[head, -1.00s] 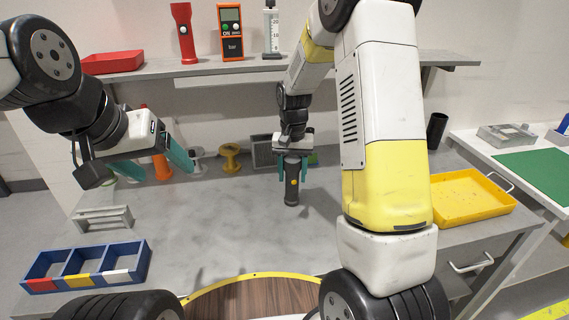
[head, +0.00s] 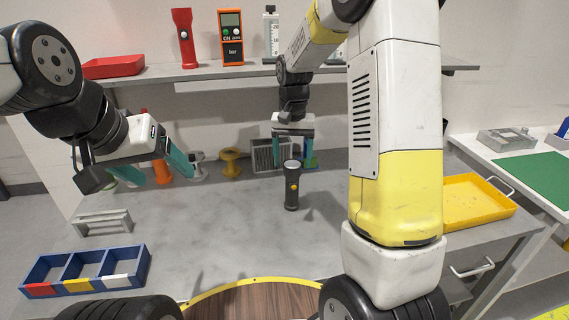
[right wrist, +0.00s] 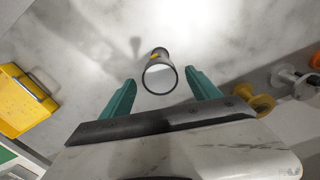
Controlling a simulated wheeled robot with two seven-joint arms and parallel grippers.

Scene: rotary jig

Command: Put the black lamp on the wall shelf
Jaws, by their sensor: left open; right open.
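The black lamp (head: 291,186) stands upright on the grey table in the head view, with a yellow button on its side. In the right wrist view the lamp (right wrist: 160,75) shows end-on, its round head between the fingertips' lines. My right gripper (head: 293,160) is open, just above and behind the lamp, and holds nothing. It also shows in the right wrist view (right wrist: 159,92) with teal fingers apart. My left gripper (head: 178,165) is open and empty over the left of the table. The wall shelf (head: 215,72) runs along the back wall.
On the shelf stand a red tray (head: 113,67), a red torch (head: 185,38), an orange meter (head: 231,37) and a scaled device (head: 271,32). A blue divided box (head: 88,270) is at front left, a yellow tray (head: 478,201) at right. A yellow spool (head: 231,160) stands at the back.

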